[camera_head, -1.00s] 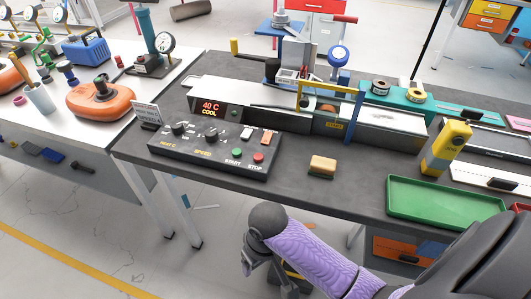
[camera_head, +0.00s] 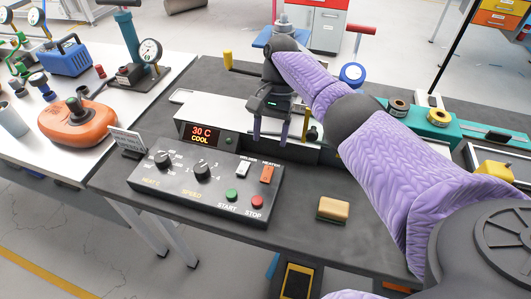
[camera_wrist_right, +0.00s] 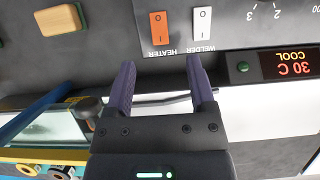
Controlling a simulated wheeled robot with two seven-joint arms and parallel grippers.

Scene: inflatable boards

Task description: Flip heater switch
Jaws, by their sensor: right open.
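The heater switch (camera_head: 267,173) is an orange rocker at the top right of the sloped control panel (camera_head: 200,205). It shows upside down in the right wrist view (camera_wrist_right: 159,28). The white welder switch (camera_head: 243,167) sits beside it, also seen in the wrist view (camera_wrist_right: 202,25). My right gripper (camera_head: 270,140) points down just behind the panel, above the machine's edge. Its two fingers are apart and empty, and in the wrist view (camera_wrist_right: 160,65) they stand short of the heater switch, not touching it. My left gripper is out of view.
The display (camera_head: 202,133) reads 30 C COOL. Dark knobs (camera_head: 202,171), a green start button (camera_head: 231,195) and a red stop button (camera_head: 257,201) share the panel. A tan block (camera_head: 333,209) lies right of it. My right arm covers part of the machine.

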